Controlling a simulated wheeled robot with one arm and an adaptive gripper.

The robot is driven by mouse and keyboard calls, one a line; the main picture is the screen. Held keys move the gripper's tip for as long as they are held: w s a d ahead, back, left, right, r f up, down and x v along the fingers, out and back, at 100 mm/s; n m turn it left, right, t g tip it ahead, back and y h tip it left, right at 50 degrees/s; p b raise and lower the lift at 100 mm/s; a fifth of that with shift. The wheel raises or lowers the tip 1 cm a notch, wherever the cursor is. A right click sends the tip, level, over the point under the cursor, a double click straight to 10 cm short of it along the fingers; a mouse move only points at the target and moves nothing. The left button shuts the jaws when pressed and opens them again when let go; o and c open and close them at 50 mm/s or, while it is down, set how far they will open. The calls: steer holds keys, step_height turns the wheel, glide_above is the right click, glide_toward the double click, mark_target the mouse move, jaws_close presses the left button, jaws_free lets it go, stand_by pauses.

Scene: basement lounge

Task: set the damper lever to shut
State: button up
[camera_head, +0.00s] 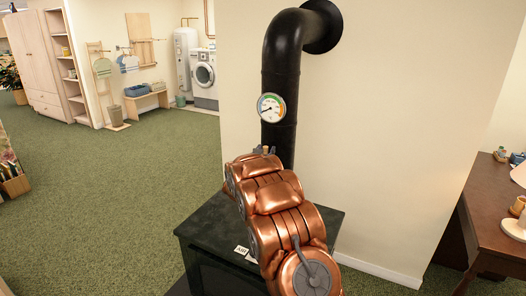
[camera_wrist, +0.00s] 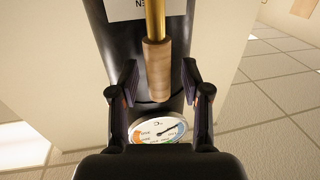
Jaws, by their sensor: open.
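The damper lever (camera_wrist: 157,70) shows in the wrist view as a brass rod with a wooden handle, in front of the black flue pipe (camera_wrist: 112,40). My gripper (camera_wrist: 160,82) is open, with one dark finger on each side of the handle. Gaps show between the handle and both fingers. The rod runs out of the top of the picture, so its pivot is hidden. In the head view the pipe (camera_head: 279,80) rises from the stove (camera_head: 205,235), and my copper-coloured arm covers most of the lever area. The lever's setting cannot be read.
A round dial gauge (camera_head: 271,107) sits on the pipe, and it also shows below the handle in the wrist view (camera_wrist: 158,129). A white label (camera_wrist: 127,8) is partly cut off beside the rod. A brown desk (camera_head: 490,215) stands at right. Green carpet is open at left.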

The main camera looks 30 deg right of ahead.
steer(key=shift+c, duration=0.4)
jaws_close()
steer(key=shift+s+f+b, duration=0.1)
steer(key=shift+b, duration=0.25)
